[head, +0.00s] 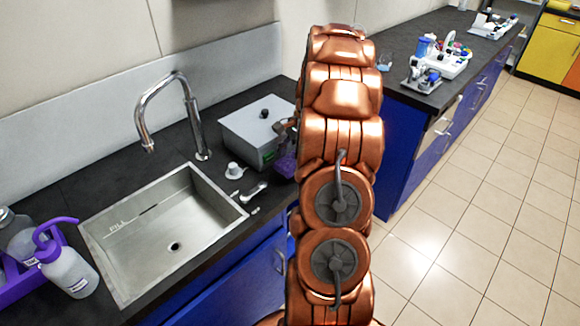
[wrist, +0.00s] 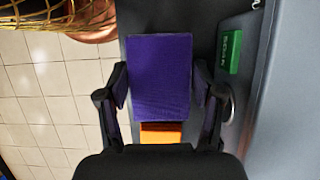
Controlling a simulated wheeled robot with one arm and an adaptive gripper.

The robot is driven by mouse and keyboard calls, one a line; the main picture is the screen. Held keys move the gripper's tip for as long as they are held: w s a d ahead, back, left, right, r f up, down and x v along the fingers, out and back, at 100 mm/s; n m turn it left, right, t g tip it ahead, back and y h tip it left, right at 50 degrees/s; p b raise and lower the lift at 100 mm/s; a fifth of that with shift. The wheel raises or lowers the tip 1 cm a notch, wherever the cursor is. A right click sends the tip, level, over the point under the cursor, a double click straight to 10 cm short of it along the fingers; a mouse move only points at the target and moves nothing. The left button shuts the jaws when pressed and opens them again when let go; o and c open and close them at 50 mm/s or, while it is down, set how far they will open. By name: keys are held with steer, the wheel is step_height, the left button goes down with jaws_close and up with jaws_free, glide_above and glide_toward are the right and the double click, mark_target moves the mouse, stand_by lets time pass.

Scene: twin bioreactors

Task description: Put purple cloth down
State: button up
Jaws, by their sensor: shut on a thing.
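The purple cloth (wrist: 160,75) fills the space between the two dark fingers of my gripper (wrist: 160,88) in the wrist view, as a flat rectangular block. My gripper is shut on it. In the head view, only part of the cloth (head: 285,164) shows, beside the right end of the grey lidded box and partly behind my arm. My gripper (head: 285,135) is small and mostly hidden there. The dark counter (wrist: 205,25) lies beneath the cloth in the wrist view; I cannot tell whether they touch.
The grey lidded box (head: 258,122) has a green label (wrist: 230,52). An orange strip (wrist: 162,133) shows near the gripper's palm. The sink (head: 170,235) and faucet (head: 190,110) stand left. A white cup (head: 234,171) and small fittings (head: 253,192) lie between sink and box.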

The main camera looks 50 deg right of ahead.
mark_target(289, 168)
steer(key=shift+w, duration=0.35)
step_height(289, 168, down, 3)
steer(key=shift+s+a+p, duration=0.1)
steer(key=shift+p, duration=0.7)
steer(key=shift+f, duration=0.3)
steer(key=shift+f, duration=0.3)
steer(key=o, duration=0.9)
steer(key=shift+f, duration=0.1)
